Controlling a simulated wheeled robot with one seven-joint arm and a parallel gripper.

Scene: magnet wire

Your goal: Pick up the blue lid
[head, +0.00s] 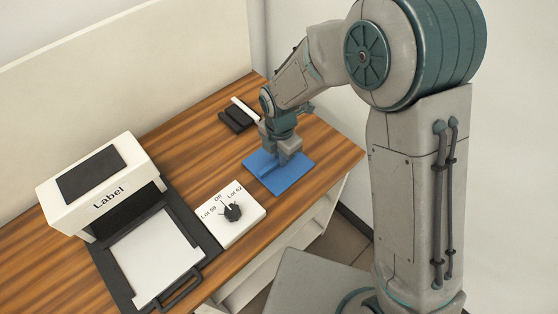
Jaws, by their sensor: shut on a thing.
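The blue lid (291,181) is a flat blue square near the right end of the wooden table, in the head view. My gripper (286,158) points down over its middle and is shut on it, at what looks like a raised blue ridge on its top. The fingers and arm hide part of the lid's far side. I cannot tell whether the lid rests on the table or is slightly above it.
A white panel with a black knob (232,212) lies left of the lid. Further left stands a white "Label" machine (108,187) with a black-framed tray (153,258). A black holder with a white item (237,117) lies behind my gripper. The wooden table's (335,150) right edge is close.

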